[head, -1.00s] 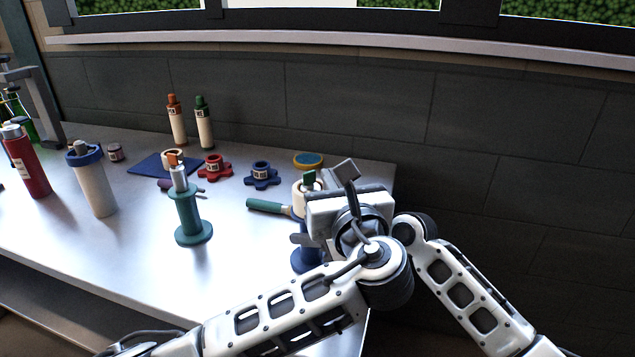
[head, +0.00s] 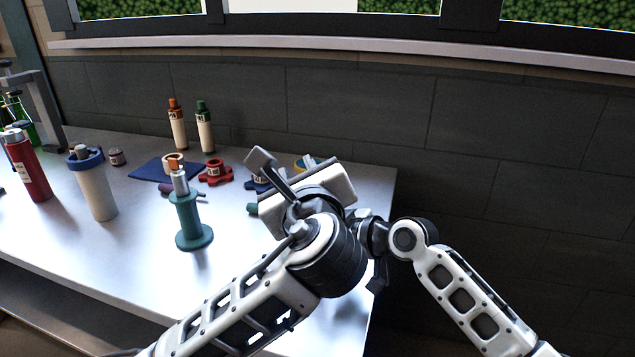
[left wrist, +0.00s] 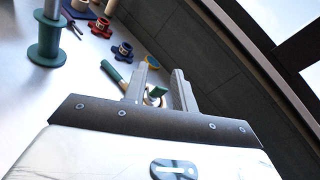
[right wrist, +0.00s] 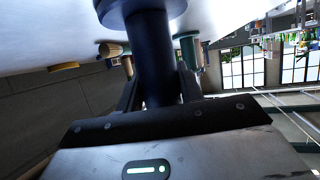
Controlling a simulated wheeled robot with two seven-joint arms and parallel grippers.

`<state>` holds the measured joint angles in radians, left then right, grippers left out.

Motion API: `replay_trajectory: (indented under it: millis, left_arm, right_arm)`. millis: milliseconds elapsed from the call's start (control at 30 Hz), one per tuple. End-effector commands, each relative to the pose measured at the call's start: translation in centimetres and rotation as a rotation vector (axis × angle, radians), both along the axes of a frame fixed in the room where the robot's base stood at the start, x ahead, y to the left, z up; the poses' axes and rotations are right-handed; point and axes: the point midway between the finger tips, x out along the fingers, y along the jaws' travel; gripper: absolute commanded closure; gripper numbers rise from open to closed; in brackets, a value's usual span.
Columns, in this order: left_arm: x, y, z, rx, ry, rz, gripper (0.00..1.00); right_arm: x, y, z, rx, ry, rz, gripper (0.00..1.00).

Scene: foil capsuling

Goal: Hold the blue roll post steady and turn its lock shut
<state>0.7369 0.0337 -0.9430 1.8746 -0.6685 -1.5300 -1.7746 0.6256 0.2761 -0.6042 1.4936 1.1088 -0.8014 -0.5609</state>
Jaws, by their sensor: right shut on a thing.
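The blue roll post (right wrist: 154,58) stands between the fingers of my right gripper (right wrist: 160,88), which is shut on its shaft; its wide base (right wrist: 140,10) shows at the top of the right wrist view. In the head view my left arm hides the post. My left gripper (left wrist: 158,80) is open, its two fingers apart and empty.
A teal roll post (head: 188,218) stands left of my left arm. Further left are a white bottle with a blue collar (head: 96,190) and a red bottle (head: 30,170). A red knob (head: 215,172) and a blue mat (head: 150,172) lie behind. The front middle tabletop is clear.

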Motion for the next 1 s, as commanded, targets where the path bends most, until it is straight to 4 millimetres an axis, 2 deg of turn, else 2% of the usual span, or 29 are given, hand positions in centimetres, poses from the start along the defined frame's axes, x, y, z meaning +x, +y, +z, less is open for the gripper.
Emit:
replay_trajectory:
  millis: [33, 100, 300, 467, 600, 800, 1000]
  left_arm:
    - [1.2, 1.4, -0.6, -0.153, 0.057, -0.004, 0.73]
    - [2.1, 2.3, -2.1, -0.366, 0.158, -0.006, 0.73]
    - [2.8, 4.2, -4.5, -0.983, 0.426, 0.036, 0.73]
    - [2.0, 5.2, -4.0, -1.469, 0.637, 0.095, 0.73]
    - [0.6, 6.0, -2.2, -1.835, 0.821, 0.149, 0.73]
    - [-1.2, 7.3, 0.7, -2.156, 1.027, 0.199, 0.73]
    - [-1.8, 7.4, 1.7, -2.258, 1.114, 0.216, 0.73]
  right_arm:
    - [0.0, 0.0, 0.0, 0.001, -0.001, -0.001, 1.0]
    - [0.0, 0.0, 0.0, 0.001, -0.001, 0.0, 1.0]
    - [0.0, 0.0, 0.0, 0.001, -0.001, 0.0, 1.0]
    - [0.0, 0.0, 0.0, 0.001, 0.0, 0.0, 1.0]
    - [0.0, 0.0, 0.0, 0.001, 0.0, 0.0, 1.0]
    - [0.0, 0.0, 0.0, 0.002, 0.001, 0.001, 1.0]
    - [0.0, 0.1, 0.0, 0.002, 0.001, 0.001, 1.0]
